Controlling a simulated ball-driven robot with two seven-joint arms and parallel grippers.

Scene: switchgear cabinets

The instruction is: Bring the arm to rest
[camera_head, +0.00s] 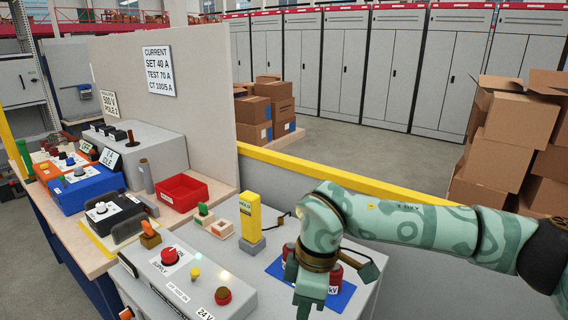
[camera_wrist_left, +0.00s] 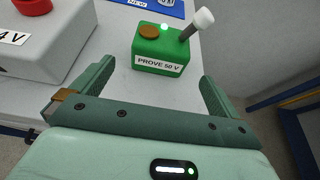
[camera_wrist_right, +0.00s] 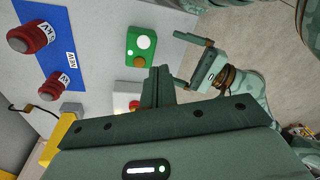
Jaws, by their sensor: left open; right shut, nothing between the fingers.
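My right arm (camera_head: 400,222) reaches in from the right in the head view, over the grey bench. Its gripper (camera_head: 309,292) points down at the bench's front right. In the right wrist view the right gripper's fingers (camera_wrist_right: 160,86) are together with nothing between them. My left gripper (camera_wrist_left: 157,76) is open and empty in its wrist view, fingers spread apart below a green box. It also shows in the right wrist view (camera_wrist_right: 194,66). I cannot make out the left arm in the head view.
The green PROVE 50 V box (camera_wrist_left: 160,50) has a lit lamp and stands near the left fingers. Red cylinders (camera_wrist_right: 33,37) stand on a blue mat (camera_wrist_right: 72,42). A yellow tester (camera_head: 250,217), a red tray (camera_head: 182,192) and a control box (camera_head: 190,283) occupy the bench.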

